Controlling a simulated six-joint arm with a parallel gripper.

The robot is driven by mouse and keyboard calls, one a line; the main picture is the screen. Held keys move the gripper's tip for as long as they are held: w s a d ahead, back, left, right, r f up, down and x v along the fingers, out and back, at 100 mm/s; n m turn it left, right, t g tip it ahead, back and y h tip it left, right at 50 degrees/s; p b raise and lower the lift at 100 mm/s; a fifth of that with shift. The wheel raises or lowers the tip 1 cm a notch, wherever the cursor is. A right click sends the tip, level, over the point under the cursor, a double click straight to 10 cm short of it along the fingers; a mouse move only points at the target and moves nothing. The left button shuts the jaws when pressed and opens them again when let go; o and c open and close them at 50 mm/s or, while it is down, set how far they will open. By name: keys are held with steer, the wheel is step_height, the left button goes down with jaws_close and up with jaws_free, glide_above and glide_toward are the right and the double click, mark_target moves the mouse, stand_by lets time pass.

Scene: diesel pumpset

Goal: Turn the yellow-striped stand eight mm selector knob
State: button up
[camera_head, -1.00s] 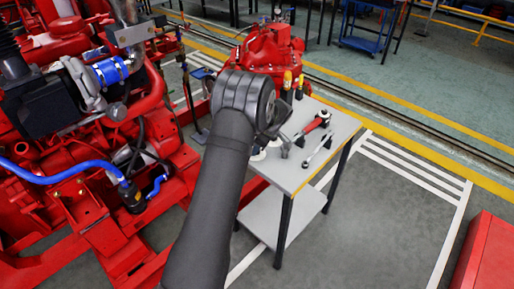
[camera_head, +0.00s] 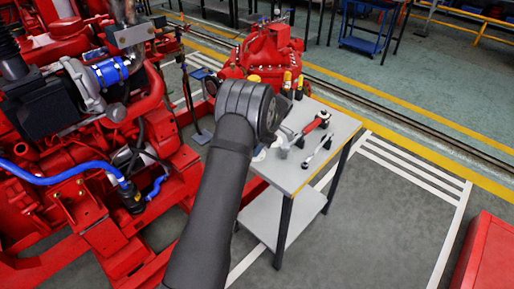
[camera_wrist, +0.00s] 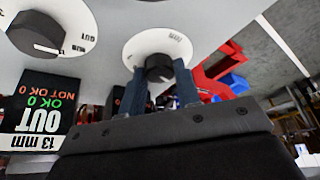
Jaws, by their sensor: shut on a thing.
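In the wrist view, a dark round selector knob (camera_wrist: 158,68) sits on a white dial (camera_wrist: 135,50) with printing too small to read fully. My gripper (camera_wrist: 161,88) has its two fingers on either side of this knob, shut on it. A second dark knob (camera_wrist: 36,33) on another white dial is at upper left, marked 13 mm. A black label (camera_wrist: 38,115) below it reads 13 mm OUT, OK 0, NOT OK 0. No yellow stripe on a stand shows in the wrist view. In the head view, my arm largely hides the gripper and knobs.
A small grey-topped table (camera_head: 318,152) holds a red-handled tool (camera_head: 314,126), a second tool (camera_head: 318,150) and upright yellow-topped pieces (camera_head: 287,80). A red engine (camera_head: 80,190) fills the left, and a red pump (camera_head: 268,55) stands behind.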

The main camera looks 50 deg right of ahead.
steer(key=o, duration=1)
steer(key=v, duration=1.7)
steer(key=shift+s+d+r, duration=0.1)
steer(key=shift+r, duration=0.05)
steer(key=x, duration=1.7)
steer(key=shift+f, duration=0.2)
steer(key=shift+r, duration=0.1)
